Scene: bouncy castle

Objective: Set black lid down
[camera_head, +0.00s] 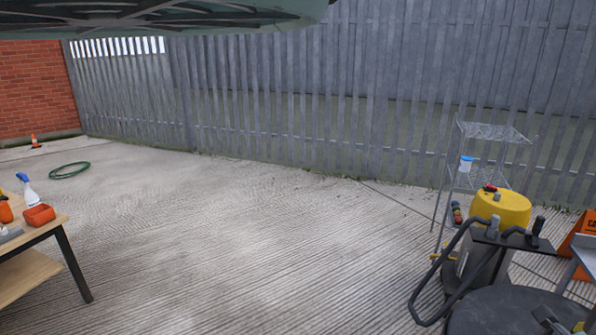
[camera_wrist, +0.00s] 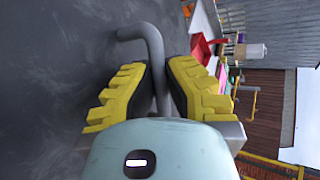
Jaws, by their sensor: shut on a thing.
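The black lid (camera_wrist: 60,70) fills the left of the wrist view as a broad dark surface. Its curved grey handle (camera_wrist: 147,33) runs down between the yellow fingers of my gripper (camera_wrist: 160,80), which are shut on it. In the head view the lid (camera_head: 505,312) shows as a dark round disc at the bottom right, cut off by the frame edge. The gripper is mostly out of the head view there. Whether the lid's underside touches anything is hidden.
An orange sign (camera_head: 580,243) is at the right. A wooden table (camera_head: 32,240) with a spray bottle (camera_head: 29,192) stands left. The middle concrete floor is clear.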

